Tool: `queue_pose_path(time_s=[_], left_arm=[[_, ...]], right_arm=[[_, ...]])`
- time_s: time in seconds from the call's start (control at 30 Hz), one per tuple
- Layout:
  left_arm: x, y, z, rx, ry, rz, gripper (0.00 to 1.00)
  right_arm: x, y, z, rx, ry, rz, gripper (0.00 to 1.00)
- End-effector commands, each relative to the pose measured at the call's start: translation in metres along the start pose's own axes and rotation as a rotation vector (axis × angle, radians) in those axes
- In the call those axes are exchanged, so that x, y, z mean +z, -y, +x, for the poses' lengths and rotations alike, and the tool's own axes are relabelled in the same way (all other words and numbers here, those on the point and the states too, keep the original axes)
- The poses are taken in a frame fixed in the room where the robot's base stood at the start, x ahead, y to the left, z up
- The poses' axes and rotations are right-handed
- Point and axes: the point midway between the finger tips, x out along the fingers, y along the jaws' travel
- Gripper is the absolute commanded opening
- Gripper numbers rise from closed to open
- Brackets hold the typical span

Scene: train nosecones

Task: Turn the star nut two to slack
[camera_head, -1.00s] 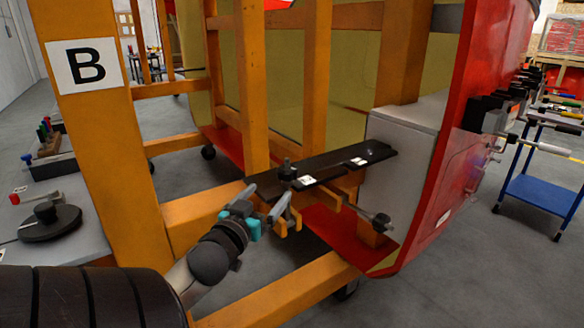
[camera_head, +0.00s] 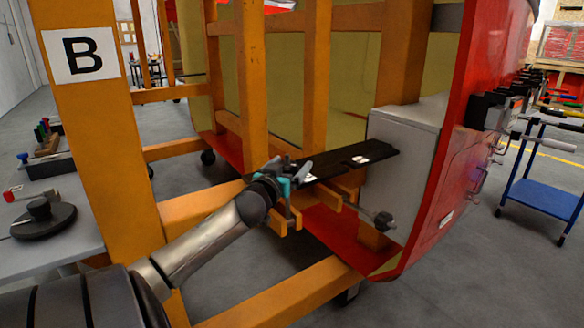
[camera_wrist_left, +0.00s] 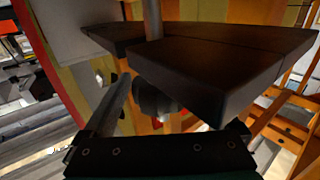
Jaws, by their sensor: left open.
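The black plate (camera_head: 350,158) is clamped along the orange frame, with small white labels on top. My left gripper (camera_head: 288,182) is at the plate's near end, its jaws apart. In the left wrist view, a dark rounded knob (camera_wrist_left: 155,100) sits under the plate's edge (camera_wrist_left: 215,85), below a vertical metal rod (camera_wrist_left: 152,20). It lies between the open fingers of the left gripper (camera_wrist_left: 165,115); I cannot tell whether they touch it. Another black star knob (camera_head: 383,221) on a rod stands to the right, apart from the gripper. No number marks either knob. My right gripper is out of view.
An orange post with a "B" sign (camera_head: 83,55) stands at the left. Orange beams (camera_head: 290,290) run below and beside the gripper. A grey box (camera_head: 402,150) and red shell (camera_head: 455,170) bound the right. A blue cart (camera_head: 540,195) stands farther right.

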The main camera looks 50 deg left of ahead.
Motion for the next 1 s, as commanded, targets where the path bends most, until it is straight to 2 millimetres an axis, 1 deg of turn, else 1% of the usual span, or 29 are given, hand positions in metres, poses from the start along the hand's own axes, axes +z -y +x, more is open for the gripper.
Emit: queue_pose_path(time_s=[0.1,0.2,0.4,0.53,0.57,0.8,1.0], left_arm=[[0.000,0.000,0.009,-0.001,-0.001,0.001,0.94],[-0.001,0.001,0.013,-0.001,-0.001,0.001,0.94],[-0.001,0.001,0.015,-0.001,0.000,0.001,0.94],[-0.001,0.001,0.015,-0.001,0.000,0.001,0.94],[-0.001,0.001,0.015,-0.001,0.000,0.001,0.91],[0.000,0.001,0.015,-0.001,0.000,0.001,0.64],[0.000,0.001,0.015,-0.001,0.000,0.001,0.42]], right_arm=[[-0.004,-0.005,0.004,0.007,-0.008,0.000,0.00],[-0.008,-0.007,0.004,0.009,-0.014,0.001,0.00],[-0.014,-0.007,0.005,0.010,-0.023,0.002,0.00],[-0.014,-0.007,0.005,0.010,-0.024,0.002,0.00],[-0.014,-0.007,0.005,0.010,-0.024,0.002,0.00],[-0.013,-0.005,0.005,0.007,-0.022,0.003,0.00],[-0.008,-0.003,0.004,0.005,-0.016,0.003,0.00]])
